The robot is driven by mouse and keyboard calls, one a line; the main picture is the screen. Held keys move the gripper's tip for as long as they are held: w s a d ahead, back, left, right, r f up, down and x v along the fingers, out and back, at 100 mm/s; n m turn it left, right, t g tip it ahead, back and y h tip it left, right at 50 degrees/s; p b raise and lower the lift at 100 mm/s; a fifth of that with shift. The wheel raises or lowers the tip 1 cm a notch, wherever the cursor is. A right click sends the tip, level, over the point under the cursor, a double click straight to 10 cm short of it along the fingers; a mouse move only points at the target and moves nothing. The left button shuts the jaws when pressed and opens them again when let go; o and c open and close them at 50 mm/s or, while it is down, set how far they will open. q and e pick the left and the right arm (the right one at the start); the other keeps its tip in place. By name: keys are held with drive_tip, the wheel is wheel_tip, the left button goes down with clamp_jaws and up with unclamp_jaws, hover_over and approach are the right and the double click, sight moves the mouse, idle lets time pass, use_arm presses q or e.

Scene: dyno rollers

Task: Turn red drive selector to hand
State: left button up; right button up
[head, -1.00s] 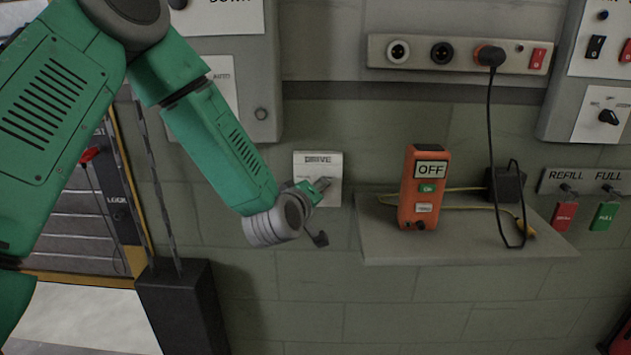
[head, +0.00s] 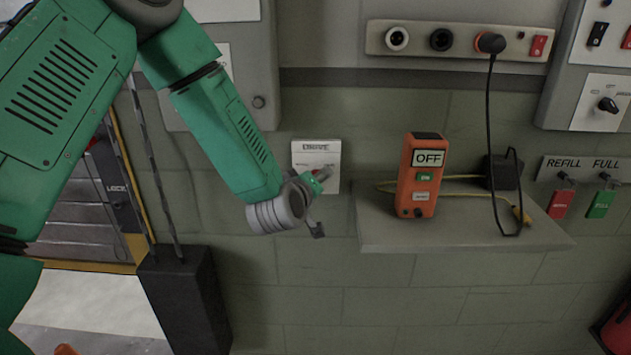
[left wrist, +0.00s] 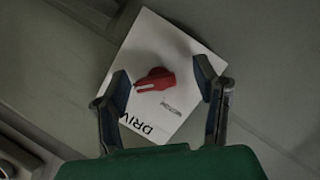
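The red drive selector (left wrist: 155,80) is a knob with a white mark, on a white plate lettered DRIVE (left wrist: 150,50). The plate is on the wall in the head view (head: 316,149), left of the shelf. My left gripper (head: 321,180) is in front of the plate's lower right part and mostly hides the knob there. In the left wrist view, the left gripper (left wrist: 162,76) is open, one finger on each side of the knob with visible gaps. The white mark points left in that view. The small print on the plate is unreadable. My right gripper is not in view.
A shelf (head: 460,232) to the right holds an orange OFF box (head: 421,175) and a cable. A socket strip (head: 455,42) is above it. A black post (head: 180,300) stands below my left arm.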

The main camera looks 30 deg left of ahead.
use_arm(q)
drive_tip(key=shift+r, duration=0.15)
drive_tip(key=v, duration=1.1)
drive_tip(key=shift+s, duration=0.4)
drive_tip(key=shift+d, duration=0.15)
drive_tip(key=s+d+f+m+g+h, duration=0.2)
drive_tip(key=s+f+m+g, duration=0.25)
drive_tip(key=f, duration=0.65)
drive_tip(key=s+d+f+m+g+h, duration=0.1)
drive_tip(key=s+d+f+m+g, duration=0.2)
drive_tip(key=s+f, duration=0.55)
drive_tip(key=s+f+m+g, duration=0.5)
drive_tip(key=s+f+g, duration=0.1)
drive_tip(key=s+f, duration=0.7)
drive_tip(key=shift+s+d+h, duration=0.4)
drive_tip(key=shift+s+d, duration=0.05)
drive_tip(key=shift+s, duration=0.6)
